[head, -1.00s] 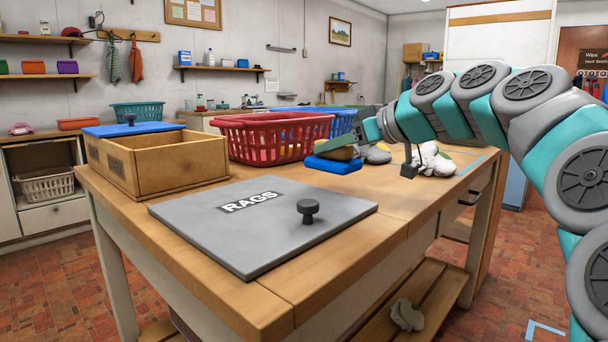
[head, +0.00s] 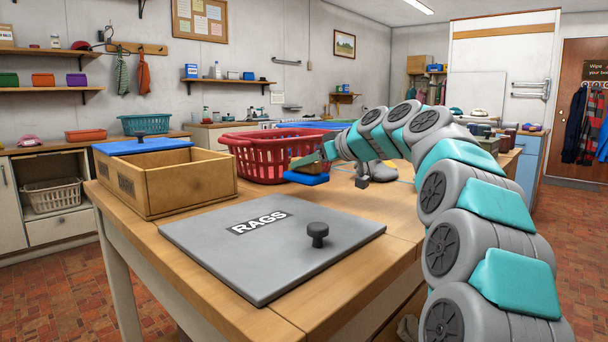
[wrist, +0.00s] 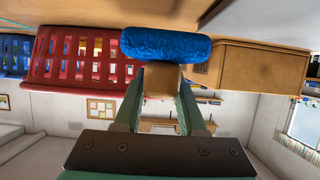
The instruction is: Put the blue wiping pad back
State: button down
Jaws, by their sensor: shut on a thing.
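The blue wiping pad (head: 306,178) has a tan block-like back, which my gripper (head: 322,158) is shut on. In the wrist view the blue pad (wrist: 165,44) is beyond the fingertips, with the tan block (wrist: 162,80) between the two fingers. It is held at the front right of the red basket, blue face down; the gap to the table is hard to judge. The open wooden box (head: 190,187) stands to its left and looks empty where I see inside. A grey lid marked RAGS (head: 250,262), with a dark knob, lies flat in front.
The red basket (head: 262,160) stands behind the pad. A blue panel with a dark knob (head: 143,147) is at the box's back edge. Grey objects (head: 377,172) lie right of my gripper. The wooden tabletop (head: 365,210) is bare between the grey lid and my arm.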

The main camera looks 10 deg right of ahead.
aim_at(305, 175)
jog(key=shift+w+a+f, duration=0.15)
jog(key=shift+w+f, duration=0.05)
jog(key=shift+w, duration=0.5)
jog(key=shift+s+f, duration=0.1)
jog(key=shift+f, duration=1.5)
jog(key=shift+f, duration=0.25)
jog(key=shift+c, duration=2.4)
grip_release()
jog(key=shift+r, duration=0.1)
jog(key=shift+s+r, duration=0.1)
jog(key=shift+r, duration=0.15)
jog(key=b+v, duration=0.1)
jog(key=v, duration=1)
jog(key=shift+s+d+r, duration=0.1)
jog(key=shift+s+d, duration=0.15)
jog(key=shift+s, duration=0.05)
